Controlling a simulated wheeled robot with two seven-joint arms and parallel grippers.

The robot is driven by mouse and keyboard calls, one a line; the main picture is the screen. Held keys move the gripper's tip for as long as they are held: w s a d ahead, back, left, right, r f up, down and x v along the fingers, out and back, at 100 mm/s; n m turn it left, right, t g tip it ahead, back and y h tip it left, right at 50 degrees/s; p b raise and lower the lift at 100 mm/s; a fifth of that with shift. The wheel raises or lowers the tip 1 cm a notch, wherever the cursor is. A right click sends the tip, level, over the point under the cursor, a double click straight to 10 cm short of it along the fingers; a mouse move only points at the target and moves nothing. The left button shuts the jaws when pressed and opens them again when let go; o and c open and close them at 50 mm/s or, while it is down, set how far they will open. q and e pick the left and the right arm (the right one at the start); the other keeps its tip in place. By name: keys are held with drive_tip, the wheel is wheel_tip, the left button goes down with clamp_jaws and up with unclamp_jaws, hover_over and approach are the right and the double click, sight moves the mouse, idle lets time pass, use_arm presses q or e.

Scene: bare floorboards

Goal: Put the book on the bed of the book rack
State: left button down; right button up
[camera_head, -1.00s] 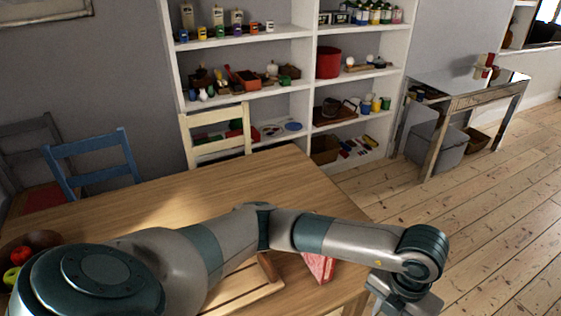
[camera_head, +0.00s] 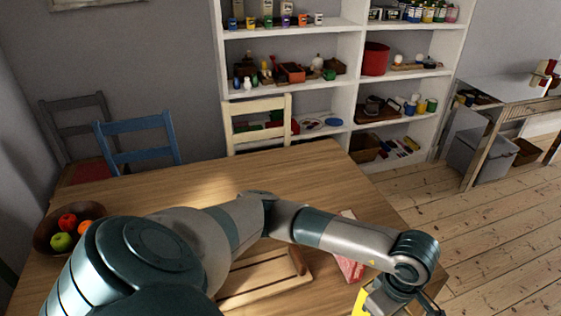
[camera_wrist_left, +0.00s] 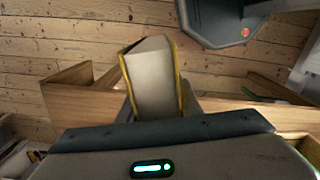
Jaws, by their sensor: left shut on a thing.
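My left gripper (camera_head: 392,302) is at the table's near right corner in the head view, its fingers partly cut off by the lower edge. It is shut on a book, whose yellow cover (camera_head: 357,303) shows beside it. In the left wrist view the book (camera_wrist_left: 152,80) stands out from the gripper (camera_wrist_left: 160,122), pale page block between yellow cover edges. A low wooden slatted piece (camera_head: 262,285), which looks like the book rack, lies on the table, partly hidden behind my left arm. The book is apart from it, to its right. My right gripper is not in view.
The wooden table (camera_head: 180,196) is clear towards its far side. A red and white item (camera_head: 349,268) lies right of the rack. A fruit bowl (camera_head: 70,226) is at left. Chairs stand behind; shelves (camera_head: 350,80) and a side table (camera_head: 510,92) are beyond.

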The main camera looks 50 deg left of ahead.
sight(358, 315)
use_arm(q)
drive_tip(key=a+m, duration=0.1)
drive_tip(key=m, duration=0.2)
drive_tip(key=a+f+m, duration=0.1)
drive_tip(key=m, duration=0.2)
drive_tip(key=s+a+m, duration=0.1)
drive_tip(key=m, duration=0.2)
drive_tip(key=shift+s+a+f, duration=0.1)
drive_tip(key=shift+a+f, duration=0.05)
drive_tip(key=shift+f, duration=0.1)
drive_tip(key=m, duration=0.1)
drive_tip(key=a+m, duration=0.1)
drive_tip(key=m, duration=0.2)
drive_tip(key=shift+s+a+f+m, duration=0.25)
drive_tip(key=shift+s+f+m, duration=0.05)
drive_tip(key=shift+m, duration=0.1)
drive_tip(key=m, duration=0.1)
drive_tip(key=a+m, duration=0.1)
drive_tip(key=m, duration=0.1)
drive_tip(key=shift+s+f, duration=0.15)
drive_tip(key=shift+f, duration=0.05)
drive_tip(key=shift+s, duration=0.15)
